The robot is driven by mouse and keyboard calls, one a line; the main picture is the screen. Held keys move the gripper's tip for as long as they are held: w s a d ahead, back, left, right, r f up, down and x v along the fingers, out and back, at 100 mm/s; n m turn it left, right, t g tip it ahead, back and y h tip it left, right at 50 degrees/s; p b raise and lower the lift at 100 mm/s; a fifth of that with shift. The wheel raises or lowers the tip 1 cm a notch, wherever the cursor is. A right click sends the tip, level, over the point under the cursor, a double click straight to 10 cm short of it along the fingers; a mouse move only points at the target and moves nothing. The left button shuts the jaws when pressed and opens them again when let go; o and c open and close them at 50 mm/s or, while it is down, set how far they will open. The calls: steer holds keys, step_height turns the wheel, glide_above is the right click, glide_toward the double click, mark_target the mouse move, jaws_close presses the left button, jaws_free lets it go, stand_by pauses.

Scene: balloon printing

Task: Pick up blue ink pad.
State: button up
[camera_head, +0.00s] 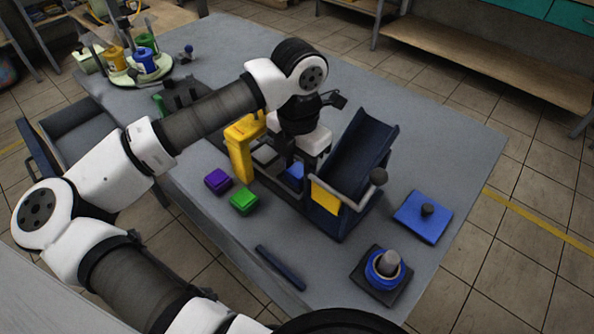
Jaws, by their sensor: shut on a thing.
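The blue ink pad (295,172) is a small blue block, partly hidden under my gripper, between the yellow upright and the dark blue tilted chute. My gripper (291,163) points down and is shut on the blue ink pad. The fingers are small and dark here, and the white hand above hides part of the grip. I cannot tell whether the pad still touches the surface below.
A purple pad (218,181) and a green pad (244,201) lie left of my gripper. The dark blue chute (357,158) stands close on the right. A yellow upright (240,150) stands close on the left. A blue plate with a knob (423,218) lies further right.

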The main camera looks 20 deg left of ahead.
steer(key=shift+r, duration=0.7)
steer(key=shift+r+p, duration=1.2)
steer(key=shift+r, duration=1.85)
